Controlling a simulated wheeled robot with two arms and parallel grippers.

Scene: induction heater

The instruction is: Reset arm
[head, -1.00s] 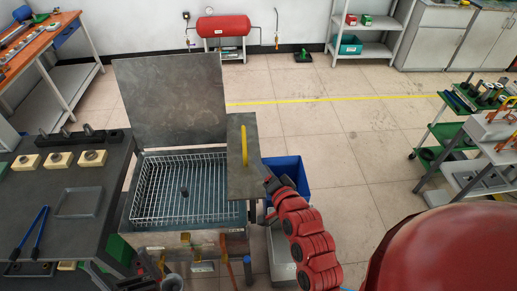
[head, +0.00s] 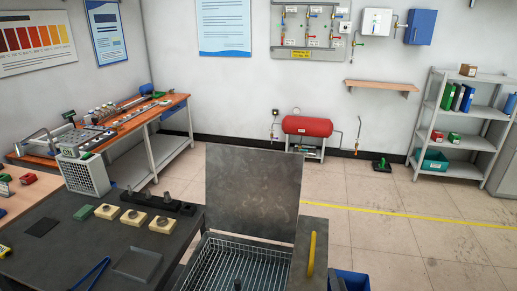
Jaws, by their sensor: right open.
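Only a small dark bit of my right gripper (head: 336,284) shows at the bottom edge, beside the right side of the grey panel with a yellow handle (head: 311,253). It is open; the rest of it and its arm are out of frame. My left gripper is not in view. A quench-type tank with a wire basket (head: 228,265) is at the bottom middle, with its large grey lid (head: 253,190) standing up behind it. A small dark piece (head: 238,285) lies in the basket.
A dark workbench (head: 60,225) with pale blocks (head: 132,217) and blue-handled tongs (head: 92,272) is at left. A blue bin (head: 352,280) stands right of the tank.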

